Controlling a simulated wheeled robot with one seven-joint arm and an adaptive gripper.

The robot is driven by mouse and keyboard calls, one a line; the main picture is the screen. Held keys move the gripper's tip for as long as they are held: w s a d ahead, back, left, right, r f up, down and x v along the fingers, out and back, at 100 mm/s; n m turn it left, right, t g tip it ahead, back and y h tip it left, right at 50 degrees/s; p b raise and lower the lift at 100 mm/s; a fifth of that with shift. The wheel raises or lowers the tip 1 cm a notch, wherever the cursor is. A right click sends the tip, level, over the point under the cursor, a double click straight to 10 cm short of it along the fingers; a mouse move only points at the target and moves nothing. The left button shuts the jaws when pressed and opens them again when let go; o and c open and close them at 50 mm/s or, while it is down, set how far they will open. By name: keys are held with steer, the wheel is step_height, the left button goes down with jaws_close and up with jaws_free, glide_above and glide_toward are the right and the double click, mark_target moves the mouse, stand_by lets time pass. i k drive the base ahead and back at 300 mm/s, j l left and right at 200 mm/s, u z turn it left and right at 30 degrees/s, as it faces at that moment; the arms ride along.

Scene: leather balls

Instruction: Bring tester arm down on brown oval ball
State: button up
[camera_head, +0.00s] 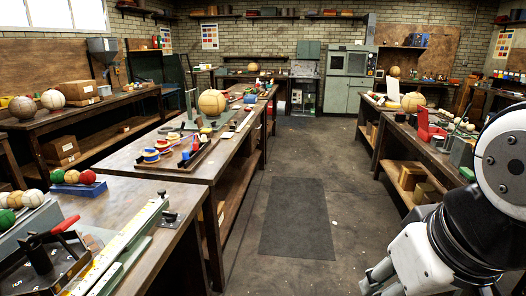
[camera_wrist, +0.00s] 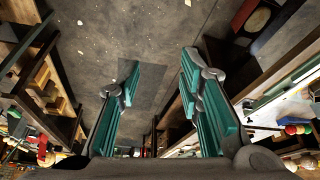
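My gripper (camera_wrist: 160,80) is open and empty in the wrist view, its teal-padded fingers apart over bare floor. In the head view only my arm shows, at the lower right. A large tan ball (camera_head: 211,102) sits on the long middle bench (camera_head: 232,150). A stand with a thin upright (camera_head: 190,105) is beside it on the left; this may be the tester, but its arm cannot be made out. Several tan balls lie elsewhere, including one (camera_head: 413,101) on the right bench. I cannot tell which ball is the brown oval one. My gripper is away from all of them.
The near left bench (camera_head: 130,195) bears a long green-and-white rail (camera_head: 120,245), small coloured balls (camera_head: 72,177) and a dark metal device (camera_head: 42,260). The right bench (camera_head: 430,145) has a red case (camera_head: 428,125). The aisle with a dark mat (camera_head: 297,218) is clear.

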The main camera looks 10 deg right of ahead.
mark_target(465, 119)
steer(key=i+l+z, duration=0.15)
steer(key=i+z, duration=0.25)
steer(key=i, duration=0.2)
steer(key=i+z, duration=0.4)
steer(key=i, duration=0.15)
steer(key=i+j+z, duration=0.25)
steer(key=i+z, duration=0.2)
steer(key=i, duration=0.15)
steer(key=i+l+z, duration=0.1)
steer(key=i+z, duration=0.15)
steer(key=i, duration=0.45)
steer(key=i+j+z, duration=0.2)
steer(key=i+j, duration=0.35)
steer(key=i, duration=0.1)
